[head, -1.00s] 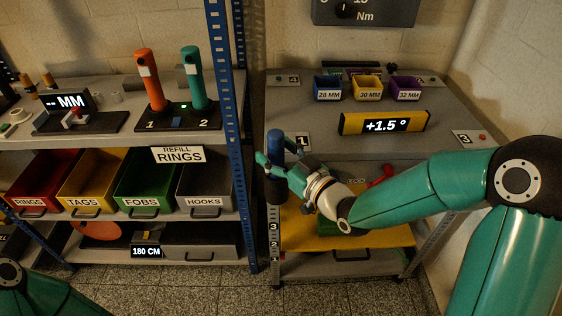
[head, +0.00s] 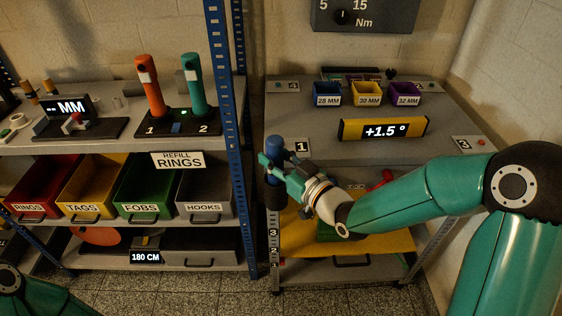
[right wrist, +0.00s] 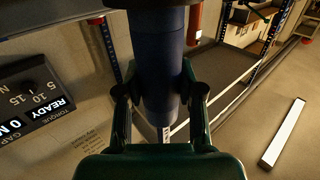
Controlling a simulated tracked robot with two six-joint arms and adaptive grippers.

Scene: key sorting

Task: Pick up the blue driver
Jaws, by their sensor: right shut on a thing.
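The blue driver (head: 274,147) stands upright at the left front corner of the right-hand bench, with a dark lower part. My right gripper (head: 272,163) is closed around it from the right, fingers on either side of its body. In the right wrist view, the blue driver (right wrist: 160,70) runs between the two fingers of my right gripper (right wrist: 160,105). An orange driver (head: 151,87) and a teal driver (head: 194,85) stand in a dark holder on the left bench. My left gripper is out of view; only a bit of my left arm shows at bottom left.
The grey bench top (head: 300,122) holds a blue bin (head: 327,100), a yellow bin (head: 368,100), a purple bin (head: 404,100) and a yellow angle display (head: 384,130). A blue rack post (head: 239,130) stands close left of the driver.

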